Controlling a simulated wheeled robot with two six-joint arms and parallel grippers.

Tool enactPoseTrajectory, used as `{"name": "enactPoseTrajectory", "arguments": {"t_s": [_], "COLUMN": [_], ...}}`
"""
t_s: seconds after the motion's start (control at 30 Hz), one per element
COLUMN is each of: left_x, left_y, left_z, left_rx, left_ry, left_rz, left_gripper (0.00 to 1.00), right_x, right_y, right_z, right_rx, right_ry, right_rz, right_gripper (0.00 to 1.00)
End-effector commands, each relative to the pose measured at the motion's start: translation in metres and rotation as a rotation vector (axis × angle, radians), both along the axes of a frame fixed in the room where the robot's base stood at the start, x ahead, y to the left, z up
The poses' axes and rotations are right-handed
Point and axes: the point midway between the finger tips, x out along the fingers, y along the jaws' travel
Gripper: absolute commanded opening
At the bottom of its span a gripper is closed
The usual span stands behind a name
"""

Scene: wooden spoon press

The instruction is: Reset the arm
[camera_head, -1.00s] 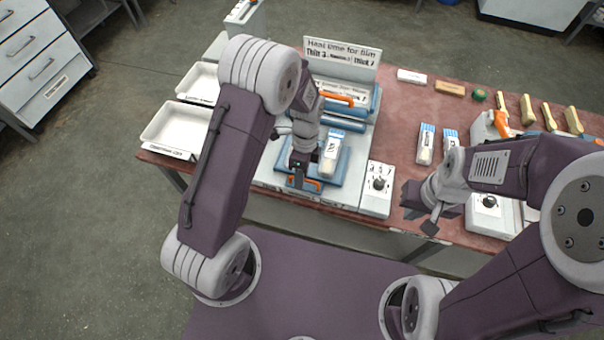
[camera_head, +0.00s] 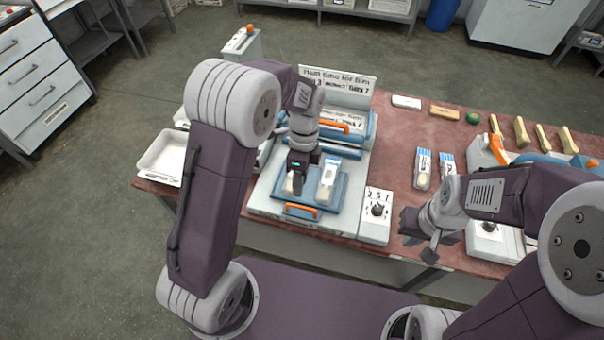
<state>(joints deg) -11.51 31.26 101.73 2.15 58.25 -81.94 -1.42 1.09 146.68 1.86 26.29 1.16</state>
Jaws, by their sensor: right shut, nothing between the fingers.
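The heat press (camera_head: 258,203) stands at the left of the table, with a blue plate (camera_head: 345,196) and an orange front handle (camera_head: 302,211). A clear-and-blue packet (camera_head: 328,184) lies on the blue plate. My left gripper (camera_head: 297,190) points down over the plate, left of that packet. A pale object (camera_head: 288,184) shows at its fingers; I cannot tell whether they grip it. My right gripper (camera_head: 428,252) is shut and empty, above the table's front edge, right of the dial box (camera_head: 376,224).
A sign (camera_head: 338,83) stands behind the press. White trays (camera_head: 160,160) are at its left. Two packets (camera_head: 423,168) lie at the table's middle right. Several wooden spoons (camera_head: 521,132) lie at the back right, near a second machine with an orange handle (camera_head: 496,148).

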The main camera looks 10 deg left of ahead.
Motion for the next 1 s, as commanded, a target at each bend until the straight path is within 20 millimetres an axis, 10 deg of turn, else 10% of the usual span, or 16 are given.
{"name": "enactPoseTrajectory", "arguments": {"t_s": [0.33, 0.43, 0.73, 1.0], "left_x": [0.007, -0.02, -0.107, -0.102], "left_y": [0.012, 0.033, 0.065, 0.066], "left_z": [0.022, 0.04, 0.017, 0.007], "left_rx": [-0.011, -0.008, 0.068, 0.056], "left_ry": [-0.055, -0.083, -0.202, -0.228], "left_rz": [0.038, 0.116, 1.139, 1.624], "left_gripper": [0.33, 0.33, 0.33, 0.33], "right_x": [0.0, 0.0, 0.0, 0.0], "right_y": [0.0, 0.0, 0.0, 0.0], "right_z": [0.0, 0.0, 0.0, 0.0], "right_rx": [0.0, 0.0, 0.0, 0.0], "right_ry": [0.0, 0.0, 0.0, 0.0], "right_rz": [0.0, 0.0, 0.0, 0.0], "right_gripper": [0.0, 0.0, 0.0, 0.0]}}
